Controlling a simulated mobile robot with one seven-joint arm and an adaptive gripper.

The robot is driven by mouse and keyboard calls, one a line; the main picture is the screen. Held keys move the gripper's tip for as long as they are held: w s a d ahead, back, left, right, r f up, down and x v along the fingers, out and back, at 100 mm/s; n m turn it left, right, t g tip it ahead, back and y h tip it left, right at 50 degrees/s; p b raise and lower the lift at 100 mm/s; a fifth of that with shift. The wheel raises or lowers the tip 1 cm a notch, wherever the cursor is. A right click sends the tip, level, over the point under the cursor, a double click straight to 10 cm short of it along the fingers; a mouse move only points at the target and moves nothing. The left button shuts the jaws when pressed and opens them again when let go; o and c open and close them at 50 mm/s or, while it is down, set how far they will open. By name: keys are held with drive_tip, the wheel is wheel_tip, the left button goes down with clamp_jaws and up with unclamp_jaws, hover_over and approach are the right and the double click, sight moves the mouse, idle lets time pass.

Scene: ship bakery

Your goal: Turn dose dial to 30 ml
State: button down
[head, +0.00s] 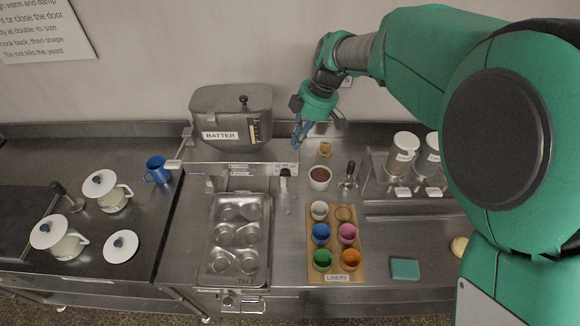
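A grey metal batter hopper (204,105) labelled "BATTER" stands at the back of the counter. A pale strip with small markings (236,169) runs along the front of its base. A dark-topped lever or knob (285,174) is at the right of this base. I cannot tell which part is the dose dial, and no dial setting is readable. My gripper (299,137), with blue fingers, points down just right of the hopper, above or behind the base's right end. It appears to hold nothing. Its finger gap is too small to judge.
A muffin tin (240,236) lies before the hopper. Right of it are a brown cup (320,176) and a board (318,275) with several coloured liners. A blue mug (157,169) and white-lidded pots (108,198) stand left. Jars (403,152) stand at right.

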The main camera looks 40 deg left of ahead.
drive_tip(key=shift+f, duration=0.1)
hover_over(285, 174)
drive_tip(key=d, duration=0.2)
wheel_tip(285, 174, down, 11)
drive_tip(key=shift+w+a+f, duration=0.1)
drive_tip(key=shift+a+f, duration=0.05)
drive_tip(key=shift+f, duration=0.45)
drive_tip(key=shift+w+a+f, duration=0.1)
drive_tip(key=shift+f, duration=0.5)
